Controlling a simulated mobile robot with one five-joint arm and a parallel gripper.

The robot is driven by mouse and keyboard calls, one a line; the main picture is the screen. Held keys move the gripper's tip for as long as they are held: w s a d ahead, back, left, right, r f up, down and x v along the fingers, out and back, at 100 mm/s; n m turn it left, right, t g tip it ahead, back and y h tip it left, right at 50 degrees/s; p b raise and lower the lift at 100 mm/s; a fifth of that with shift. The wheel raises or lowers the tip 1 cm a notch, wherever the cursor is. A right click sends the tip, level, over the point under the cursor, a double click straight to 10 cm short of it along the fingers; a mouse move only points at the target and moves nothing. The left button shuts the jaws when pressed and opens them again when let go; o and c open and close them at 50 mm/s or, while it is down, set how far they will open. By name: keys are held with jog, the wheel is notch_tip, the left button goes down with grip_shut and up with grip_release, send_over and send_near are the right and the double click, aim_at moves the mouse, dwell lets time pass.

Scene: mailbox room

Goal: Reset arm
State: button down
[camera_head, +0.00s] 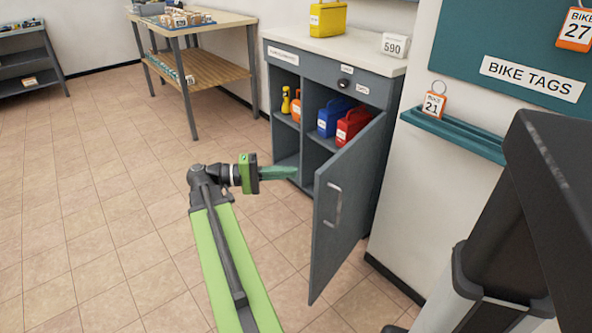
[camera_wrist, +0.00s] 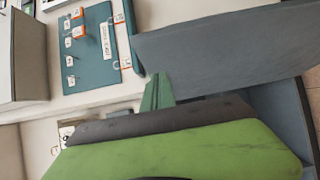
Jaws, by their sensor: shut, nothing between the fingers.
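My gripper (camera_head: 280,172) is at the end of my green arm, in the middle of the head view. Its green fingers are together and hold nothing. It points right, in front of the grey cabinet (camera_head: 388,91) and near the free edge of the open cabinet door (camera_head: 346,200). I cannot tell whether the fingers touch the door. In the wrist view the fingers (camera_wrist: 157,92) show at the middle, with the grey door panel (camera_wrist: 225,50) to their right.
Blue (camera_head: 334,118) and red (camera_head: 352,124) containers stand inside the cabinet. A yellow container (camera_head: 327,18) is on top. A teal tag board (camera_head: 520,50) and ledge (camera_head: 455,135) are on the right wall. A workbench (camera_head: 190,65) stands behind. The tiled floor at left is clear.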

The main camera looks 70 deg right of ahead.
jog(key=shift+w+a, duration=0.35)
jog(key=shift+w, duration=0.2)
jog(key=w+a+f+n+t, duration=0.45)
jog(key=w+a+f, duration=0.35)
jog(key=w, duration=0.3)
jog(key=w+a+f+n+t, duration=0.3)
jog(key=w+a+f+t, duration=0.4)
jog(key=w, duration=0.3)
jog(key=w+a+f+n+t+y, duration=0.2)
jog(key=w+a+f+y, duration=0.15)
jog(key=a, duration=0.75)
jog(key=w+a+f+n+t+y, duration=0.15)
jog(key=w+a, duration=0.35)
jog(key=a, duration=0.7)
jog(key=w+a+f+n+t+y, duration=0.1)
jog(key=w+a+f+n+y, duration=0.2)
jog(key=a, duration=0.8)
notch_tip(320, 180, up, 37)
jog(key=a+m+p, duration=0.1)
jog(key=p, duration=3.6)
jog(key=shift+w+p, duration=0.3)
jog(key=shift+p, duration=0.1)
